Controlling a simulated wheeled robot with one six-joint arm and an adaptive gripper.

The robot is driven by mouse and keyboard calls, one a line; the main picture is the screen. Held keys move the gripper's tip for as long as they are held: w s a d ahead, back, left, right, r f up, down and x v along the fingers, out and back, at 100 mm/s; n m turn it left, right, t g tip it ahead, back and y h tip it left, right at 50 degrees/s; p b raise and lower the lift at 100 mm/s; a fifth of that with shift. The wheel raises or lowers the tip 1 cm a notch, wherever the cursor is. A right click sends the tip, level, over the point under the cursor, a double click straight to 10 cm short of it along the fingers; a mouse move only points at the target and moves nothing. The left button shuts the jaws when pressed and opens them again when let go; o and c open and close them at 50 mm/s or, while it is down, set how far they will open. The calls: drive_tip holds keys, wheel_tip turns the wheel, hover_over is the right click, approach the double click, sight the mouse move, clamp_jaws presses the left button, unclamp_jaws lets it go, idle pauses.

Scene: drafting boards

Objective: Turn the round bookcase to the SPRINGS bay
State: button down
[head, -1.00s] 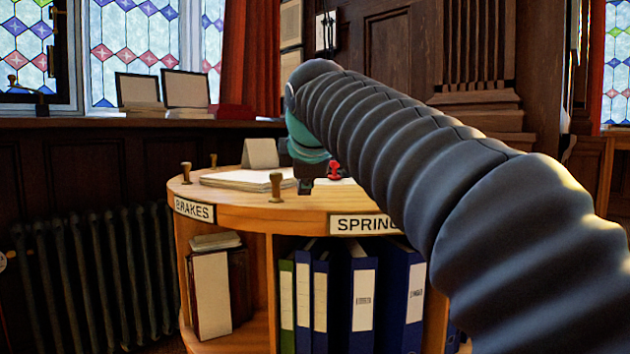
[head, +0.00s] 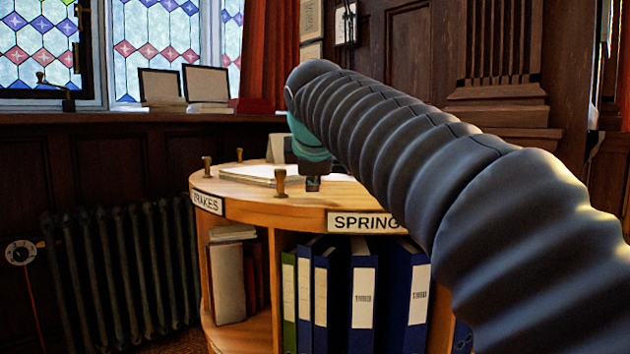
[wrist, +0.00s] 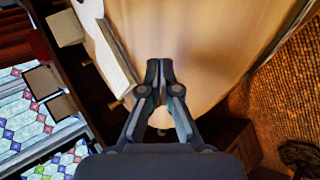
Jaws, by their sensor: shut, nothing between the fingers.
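The round wooden bookcase (head: 300,210) stands in the middle of the head view. Its SPRINGS label (head: 366,222) faces me, partly covered at its right end by my arm. Its BRAKES label (head: 207,202) is round to the left. Blue binders (head: 362,300) and a green one (head: 288,300) stand in the bay under SPRINGS. Brass pegs (head: 281,185) stand up from the top's rim. My gripper (head: 313,184) is shut and empty at the top, just right of the front peg; I cannot tell if they touch. In the wrist view its closed fingers (wrist: 160,68) point over the top.
A radiator (head: 125,265) stands at the left, under a sill with frames (head: 182,85). My arm hides the right side.

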drive_tip(key=shift+s+d+r+p, duration=0.3)
drive_tip(key=shift+d+r+p, duration=0.25)
drive_tip(key=shift+r, duration=0.05)
wheel_tip(320, 180, up, 3)
drive_tip(key=p, duration=0.3)
drive_tip(key=shift+r, duration=0.15)
drive_tip(key=shift+r+p, duration=0.4)
drive_tip(key=shift+r, duration=1.85)
drive_tip(key=s+d+f+m+g, duration=0.1)
drive_tip(key=s+d+f+m, duration=0.2)
drive_tip(key=s+f+m, duration=0.3)
drive_tip(key=s+d+f+m+g, duration=0.2)
drive_tip(key=s+f+m, duration=0.3)
drive_tip(key=s+f, duration=0.8)
drive_tip(key=s+d+f+m+g, duration=0.1)
drive_tip(key=s+d+f+m, duration=0.3)
drive_tip(key=s+f, duration=0.6)
wheel_tip(320, 180, down, 9)
drive_tip(key=m, duration=0.2)
drive_tip(key=shift+d+f+m+g, duration=0.2)
drive_tip(key=shift+m+g, duration=0.1)
drive_tip(key=shift+g, duration=0.1)
